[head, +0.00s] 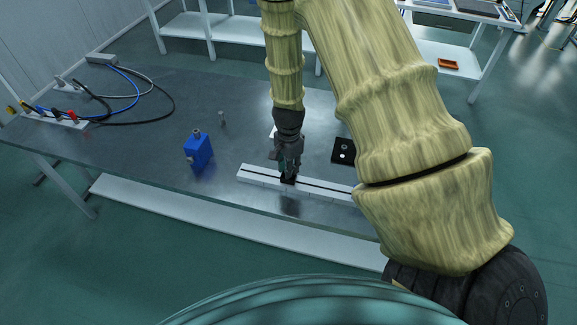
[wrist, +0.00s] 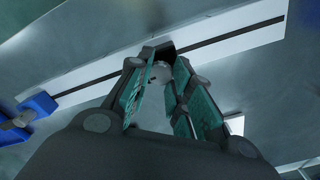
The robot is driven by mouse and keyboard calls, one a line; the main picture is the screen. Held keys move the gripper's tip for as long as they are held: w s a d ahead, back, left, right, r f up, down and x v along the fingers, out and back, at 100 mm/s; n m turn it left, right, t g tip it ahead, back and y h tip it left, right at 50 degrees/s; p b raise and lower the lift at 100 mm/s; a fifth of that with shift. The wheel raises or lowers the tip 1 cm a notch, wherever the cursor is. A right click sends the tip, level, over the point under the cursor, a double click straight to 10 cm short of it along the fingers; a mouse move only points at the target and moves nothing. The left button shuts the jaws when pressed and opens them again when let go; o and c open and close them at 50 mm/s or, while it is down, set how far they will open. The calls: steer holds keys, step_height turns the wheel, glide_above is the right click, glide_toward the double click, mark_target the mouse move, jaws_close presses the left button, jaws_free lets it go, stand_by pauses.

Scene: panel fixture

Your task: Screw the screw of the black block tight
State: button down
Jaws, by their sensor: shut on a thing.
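The black block (head: 289,180) sits on a white rail with a dark slot (head: 252,173). It is largely covered by my gripper in the head view. In the wrist view the black block (wrist: 151,51) shows beyond the fingertips. The grey, round screw (wrist: 161,72) shows between the fingertips, in front of the block. My gripper (head: 289,167) points down over the block and is shut on the screw; its fingertips also show in the wrist view (wrist: 163,74). How deep the screw sits in the block is hidden.
A blue block (head: 198,151) stands left of the rail. A black plate (head: 343,151) lies right of my gripper. Cables (head: 135,95) and a connector strip (head: 55,117) occupy the table's left end.

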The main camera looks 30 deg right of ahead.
steer(key=c, duration=1.2)
jaws_free()
steer(key=shift+d, duration=0.15)
steer(key=shift+c, duration=0.2)
steer(key=shift+r, duration=0.15)
step_height(320, 180, up, 12)
